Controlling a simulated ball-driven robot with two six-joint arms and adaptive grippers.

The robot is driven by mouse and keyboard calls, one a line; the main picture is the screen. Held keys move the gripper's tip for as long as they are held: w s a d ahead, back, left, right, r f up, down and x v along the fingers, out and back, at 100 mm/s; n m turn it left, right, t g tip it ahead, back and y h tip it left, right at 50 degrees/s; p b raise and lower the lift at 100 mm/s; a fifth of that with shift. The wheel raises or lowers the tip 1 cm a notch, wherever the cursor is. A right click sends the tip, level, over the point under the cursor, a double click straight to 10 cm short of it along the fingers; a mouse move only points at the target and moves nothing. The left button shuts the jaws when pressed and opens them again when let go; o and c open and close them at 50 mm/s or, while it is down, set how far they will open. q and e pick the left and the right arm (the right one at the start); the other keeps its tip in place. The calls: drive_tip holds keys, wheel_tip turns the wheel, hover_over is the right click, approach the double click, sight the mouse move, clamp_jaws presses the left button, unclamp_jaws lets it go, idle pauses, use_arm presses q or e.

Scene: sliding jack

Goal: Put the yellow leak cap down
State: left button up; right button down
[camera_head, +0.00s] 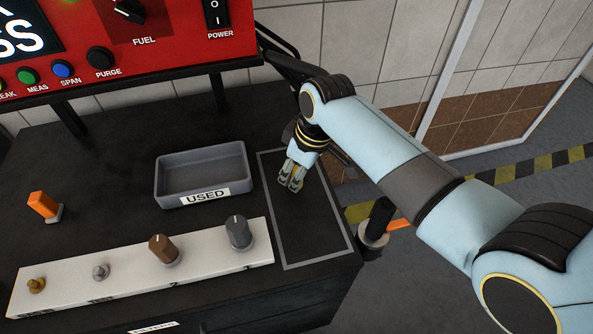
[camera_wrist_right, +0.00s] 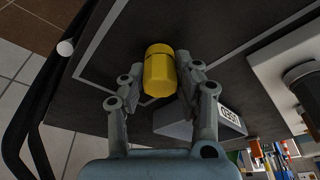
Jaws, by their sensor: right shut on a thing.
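The yellow leak cap (camera_wrist_right: 159,72) is a short cylinder in the right wrist view. My right gripper (camera_wrist_right: 160,85) is shut on it, one finger on each side. In the head view my right gripper (camera_head: 291,183) points down over the far part of a grey-outlined rectangle (camera_head: 312,235) on the black bench. The cap is hidden by the fingers there, and I cannot tell if it touches the bench. My left gripper is not in view.
A grey tray labelled USED (camera_head: 205,191) stands left of the outlined area. A white strip (camera_head: 130,278) with several fittings lies in front. An orange block (camera_head: 42,204) is at far left. A red panel (camera_head: 130,50) stands behind. The outlined area's near part is clear.

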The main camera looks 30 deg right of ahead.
drive_tip(key=shift+f, duration=0.1)
drive_tip(key=c, duration=1)
unclamp_jaws()
drive_tip(key=shift+o, duration=0.2)
drive_tip(key=p+v, duration=0.1)
drive_tip(key=v, duration=1.1)
